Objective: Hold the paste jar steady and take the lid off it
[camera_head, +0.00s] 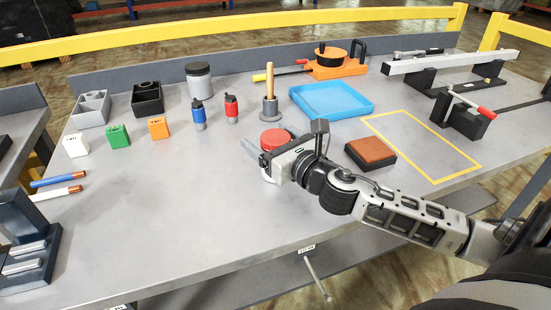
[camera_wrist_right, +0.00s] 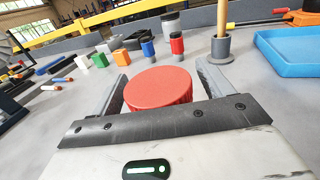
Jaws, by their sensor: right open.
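The paste jar has a red lid (camera_head: 272,139) and a pale body (camera_head: 266,175), and it stands upright on the grey workbench. The lid is on the jar. In the right wrist view the round red lid (camera_wrist_right: 158,88) fills the middle, and it hides most of the jar body. My right gripper (camera_head: 266,152) is at the jar, with its fingers reaching along either side. In the wrist view my right gripper (camera_wrist_right: 168,78) is open, one finger left and one right of the lid, with a gap at the right. My left gripper is not in view.
A brown block (camera_head: 371,151) lies right of the jar, near a yellow taped outline (camera_head: 425,178). A blue tray (camera_head: 331,114), a wooden-handled tool in a grey holder (camera_head: 270,108) and small bottles (camera_head: 198,115) stand behind. The bench front left of the jar is clear.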

